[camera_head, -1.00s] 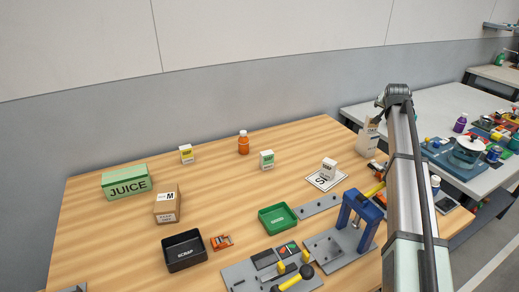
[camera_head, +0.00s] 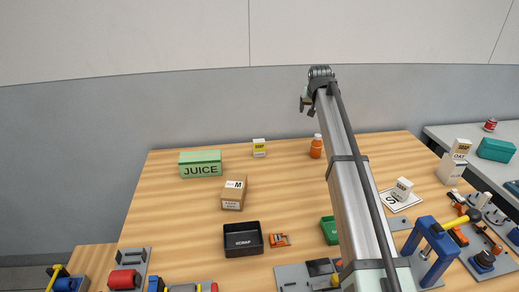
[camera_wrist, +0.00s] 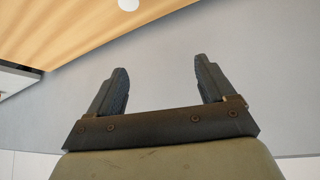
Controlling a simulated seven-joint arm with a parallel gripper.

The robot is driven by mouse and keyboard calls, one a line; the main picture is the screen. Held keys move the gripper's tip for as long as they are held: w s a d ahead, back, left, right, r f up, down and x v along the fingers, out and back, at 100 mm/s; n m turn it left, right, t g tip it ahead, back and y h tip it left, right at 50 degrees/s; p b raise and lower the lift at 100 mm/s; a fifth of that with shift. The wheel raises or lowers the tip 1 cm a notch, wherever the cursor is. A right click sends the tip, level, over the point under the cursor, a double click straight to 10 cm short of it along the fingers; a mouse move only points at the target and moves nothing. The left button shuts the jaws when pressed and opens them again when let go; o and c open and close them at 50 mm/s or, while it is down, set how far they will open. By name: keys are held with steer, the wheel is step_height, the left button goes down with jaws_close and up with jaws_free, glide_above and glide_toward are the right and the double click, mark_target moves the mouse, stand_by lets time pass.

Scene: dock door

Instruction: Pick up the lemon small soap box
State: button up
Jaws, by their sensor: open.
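The lemon small soap box (camera_head: 259,148) is a small white upright carton with a yellow label. It stands near the back edge of the wooden table in the head view, right of the green JUICE box. My gripper (camera_head: 306,104) shows small and dark at the top end of my arm, right of the soap box in the picture and apart from it. In the wrist view my gripper (camera_wrist: 162,72) has its two fingers wide apart with nothing between them. The soap box cannot be made out in the wrist view.
The JUICE box (camera_head: 201,170), a cardboard M box (camera_head: 233,194) and a black SCRAP bin (camera_head: 243,240) stand on the table (camera_head: 290,200). An orange bottle (camera_head: 316,147) is right of the soap box. My arm partly hides a green tray (camera_head: 329,230).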

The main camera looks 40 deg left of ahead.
mark_target(259, 141)
steer(key=s+a+f+n+g, duration=0.2)
steer(key=s+a+f, duration=0.1)
steer(key=s+a, duration=0.45)
steer(key=s+a+f+n+g, duration=0.1)
steer(key=s+a+f, duration=0.1)
steer(key=s+a, duration=0.5)
steer(key=x, duration=0.5)
steer(key=s+x, duration=0.1)
steer(key=x, duration=0.2)
steer(key=shift+d+f, duration=0.2)
steer(key=shift+f, duration=0.15)
steer(key=shift+x, duration=2.55)
steer(key=shift+w, duration=0.15)
steer(key=shift+c, duration=0.5)
steer(key=c, duration=1)
steer(key=shift+r, duration=0.2)
